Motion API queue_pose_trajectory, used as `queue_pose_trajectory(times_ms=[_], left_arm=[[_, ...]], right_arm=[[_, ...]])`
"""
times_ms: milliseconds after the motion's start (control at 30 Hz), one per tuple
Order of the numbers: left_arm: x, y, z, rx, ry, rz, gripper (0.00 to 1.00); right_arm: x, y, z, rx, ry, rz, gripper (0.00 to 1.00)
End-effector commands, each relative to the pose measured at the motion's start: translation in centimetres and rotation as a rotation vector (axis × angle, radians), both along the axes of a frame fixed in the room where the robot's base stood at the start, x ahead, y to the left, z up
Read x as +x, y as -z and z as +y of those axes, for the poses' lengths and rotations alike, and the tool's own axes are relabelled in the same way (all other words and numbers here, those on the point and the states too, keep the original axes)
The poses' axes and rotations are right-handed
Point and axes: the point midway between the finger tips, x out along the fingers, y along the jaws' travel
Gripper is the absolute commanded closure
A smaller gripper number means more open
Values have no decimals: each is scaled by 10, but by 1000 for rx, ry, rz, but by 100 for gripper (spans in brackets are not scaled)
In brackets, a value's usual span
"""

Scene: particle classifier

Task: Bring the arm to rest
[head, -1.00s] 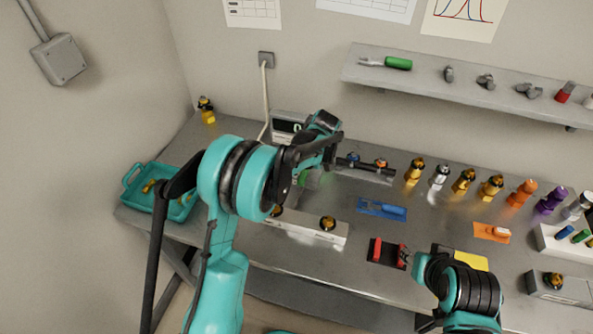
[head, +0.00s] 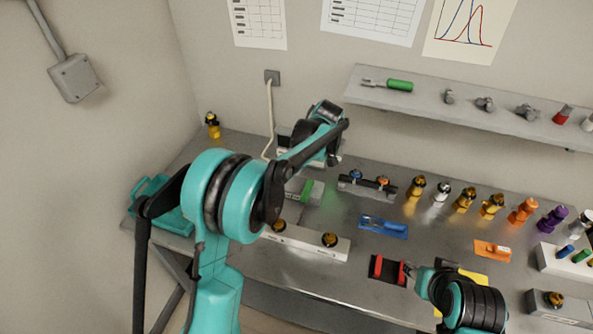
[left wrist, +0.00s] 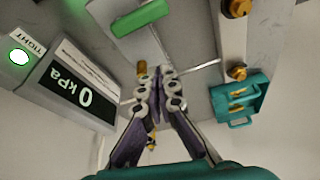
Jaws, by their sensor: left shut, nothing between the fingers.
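My left arm (head: 225,205) reaches up from the lower left in the head view and bends over the workbench (head: 335,285). Its gripper is mostly hidden behind the wrist there. In the left wrist view my left gripper (left wrist: 160,78) has its fingertips together, with nothing held. A pressure display (left wrist: 75,95) reading 0 kPa stands to the left of the fingers. My right gripper (head: 409,269) is small and partly hidden, next to a red-and-black holder (head: 388,270); its finger opening is unclear.
A wall shelf (head: 470,110) is above.

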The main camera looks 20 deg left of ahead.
Motion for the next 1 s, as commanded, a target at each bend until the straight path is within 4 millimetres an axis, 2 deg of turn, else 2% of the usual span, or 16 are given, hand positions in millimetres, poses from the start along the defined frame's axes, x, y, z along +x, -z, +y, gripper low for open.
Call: queue_pose_trajectory(times_ms=[433, 567, 667, 767, 900, 1000], left_arm=[[0, 0, 0, 0, 1, 0, 100], [-9, -10, 2, -9, 44, -2, 100], [-28, -28, 4, -24, 142, -8, 100], [-58, -49, 6, -41, 286, -21, 100], [-105, -72, 8, -47, 503, -53, 100], [-140, -81, 7, -37, 655, -82, 100]], right_arm=[[0, 0, 0, 0, 0, 0, 60], [0, 1, 0, 0, 0, 0, 60], [0, 3, 0, 0, 0, 0, 60], [0, 5, 0, 0, 0, 0, 60], [0, 9, 0, 0, 0, 0, 60], [0, 11, 0, 0, 0, 0, 60]])
